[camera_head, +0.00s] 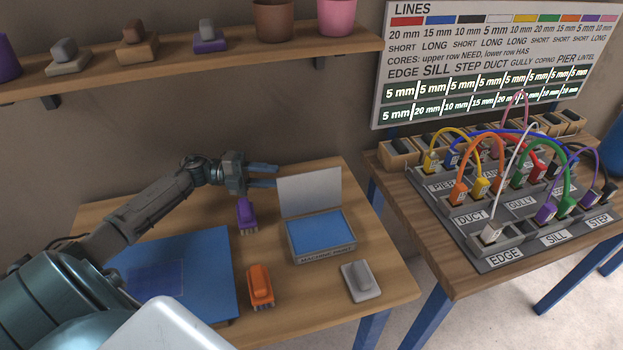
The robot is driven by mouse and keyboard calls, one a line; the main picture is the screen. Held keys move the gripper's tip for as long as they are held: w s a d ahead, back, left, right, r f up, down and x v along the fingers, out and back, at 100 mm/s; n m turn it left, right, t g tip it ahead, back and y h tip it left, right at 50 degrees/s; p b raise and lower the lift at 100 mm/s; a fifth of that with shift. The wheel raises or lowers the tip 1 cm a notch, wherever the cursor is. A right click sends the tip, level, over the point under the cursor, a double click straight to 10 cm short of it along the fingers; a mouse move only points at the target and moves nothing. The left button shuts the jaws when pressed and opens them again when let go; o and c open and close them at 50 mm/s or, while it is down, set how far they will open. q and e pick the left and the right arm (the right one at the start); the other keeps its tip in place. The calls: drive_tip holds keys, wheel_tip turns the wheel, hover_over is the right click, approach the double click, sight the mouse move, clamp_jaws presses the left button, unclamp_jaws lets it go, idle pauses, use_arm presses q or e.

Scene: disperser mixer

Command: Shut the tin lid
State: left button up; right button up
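The tin (322,252) stands on the wooden table with blue inside and lettering on its front. Its pale grey lid (309,193) is open and stands roughly upright at the tin's back edge. My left gripper (277,176) comes in from the left, at about the height of the lid's upper part. Its two blue fingers are apart with nothing between them, and the tips end close to the lid's left edge. I cannot tell whether they touch it. My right gripper is not in view.
A purple block (246,214) stands below my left gripper. An orange block (260,286) and a grey block (361,281) lie in front of the tin. A blue mat (205,270) covers the table's left. A cable panel (500,215) stands on the right table.

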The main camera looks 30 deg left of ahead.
sight(308, 178)
use_arm(q)
drive_tip(key=p+x, duration=0.1)
drive_tip(key=x, duration=0.1)
drive_tip(key=p+x, duration=0.1)
drive_tip(key=x, duration=0.2)
drive_tip(key=p+x, duration=0.1)
drive_tip(key=x, duration=0.2)
drive_tip(key=shift+w+d+r, duration=0.15)
drive_tip(key=shift+d+r, duration=0.1)
drive_tip(key=shift+w+d+f, duration=0.1)
drive_tip(key=shift+w+d, duration=0.15)
drive_tip(key=shift+d, duration=0.3)
drive_tip(key=shift+w+d, duration=0.1)
drive_tip(key=shift+d, duration=0.05)
drive_tip(key=c, duration=0.7)
clamp_jaws()
